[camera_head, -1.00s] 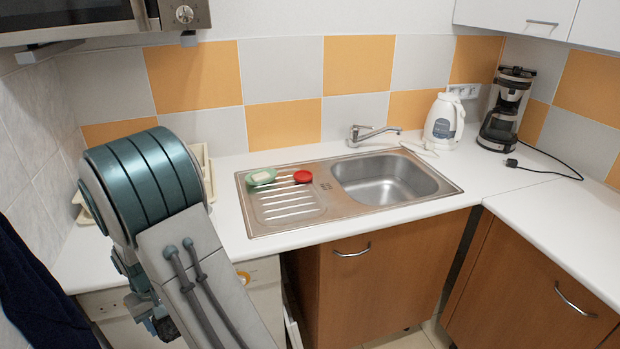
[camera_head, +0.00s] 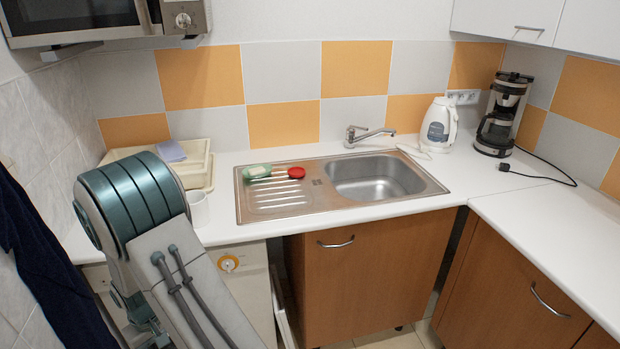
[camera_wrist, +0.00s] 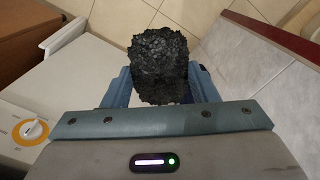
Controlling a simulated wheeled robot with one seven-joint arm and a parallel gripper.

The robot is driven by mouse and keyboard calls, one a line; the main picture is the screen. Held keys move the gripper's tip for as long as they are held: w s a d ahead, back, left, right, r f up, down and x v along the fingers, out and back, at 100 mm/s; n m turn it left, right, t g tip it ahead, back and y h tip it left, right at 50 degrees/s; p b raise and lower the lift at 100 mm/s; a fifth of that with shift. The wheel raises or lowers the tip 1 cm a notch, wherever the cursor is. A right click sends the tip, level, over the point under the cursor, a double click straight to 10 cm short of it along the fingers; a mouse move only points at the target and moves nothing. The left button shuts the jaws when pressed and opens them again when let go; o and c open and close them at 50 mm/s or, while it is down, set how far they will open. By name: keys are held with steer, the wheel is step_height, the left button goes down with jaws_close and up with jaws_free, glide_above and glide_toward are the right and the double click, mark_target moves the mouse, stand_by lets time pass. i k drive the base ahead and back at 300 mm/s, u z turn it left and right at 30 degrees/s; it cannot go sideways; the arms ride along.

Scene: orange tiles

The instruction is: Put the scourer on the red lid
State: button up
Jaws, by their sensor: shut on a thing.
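The scourer (camera_wrist: 160,62) is a dark, rough, black lump in the wrist view. My gripper (camera_wrist: 160,85) is shut on it, with a blue finger on each side. Tiled floor shows beyond it. In the head view my arm hides the gripper and the scourer. The red lid (camera_head: 296,172) is a small round disc on the drainboard of the steel sink, far from the scourer. It lies at the right of a green dish.
The green dish (camera_head: 258,171) is beside the lid on the steel sink unit (camera_head: 300,204). A white mug (camera_head: 197,208) and a cream tray with a purple cloth (camera_head: 170,151) stand at the left. A kettle (camera_head: 438,125) and coffee maker (camera_head: 503,115) stand at the right.

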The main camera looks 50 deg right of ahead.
mark_target(296, 170)
steer(key=k, duration=0.2)
steer(key=z, duration=1.2)
steer(key=i, duration=0.3)
